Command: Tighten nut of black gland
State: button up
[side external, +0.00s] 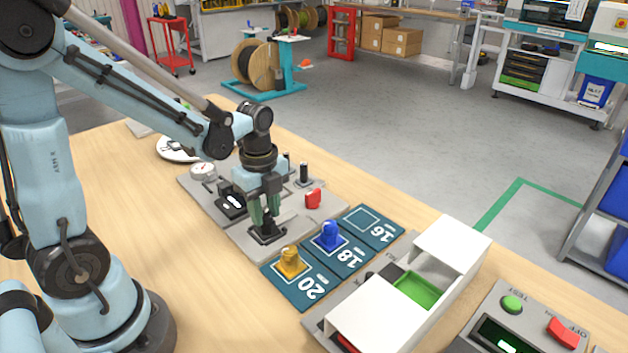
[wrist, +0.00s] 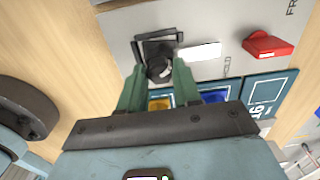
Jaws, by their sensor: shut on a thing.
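The black gland (wrist: 158,68) sits in a square black holder (side external: 268,238) on the grey plate. My gripper (side external: 265,222) points down over this holder, and its green fingers are shut around the black gland. In the wrist view my gripper (wrist: 158,80) has one finger on each side of the gland's round dark top. The fingers hide most of the gland in the side view. The gland appears upright. I cannot tell how far its nut is turned.
A yellow gland (side external: 291,262) stands on the "20" mat and a blue gland (side external: 329,236) on the "18" mat. The "16" mat (side external: 374,225) is empty. A red part (side external: 313,198), a gauge (side external: 203,171) and a white tray structure (side external: 453,246) are nearby.

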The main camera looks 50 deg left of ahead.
aim_at(265, 213)
jog(key=m, duration=0.7)
jog(key=shift+m, duration=0.4)
jog(key=o, duration=0.9)
jog(key=shift+c, duration=0.2)
jog(key=shift+r, duration=0.1)
jog(key=shift+r, duration=3.45)
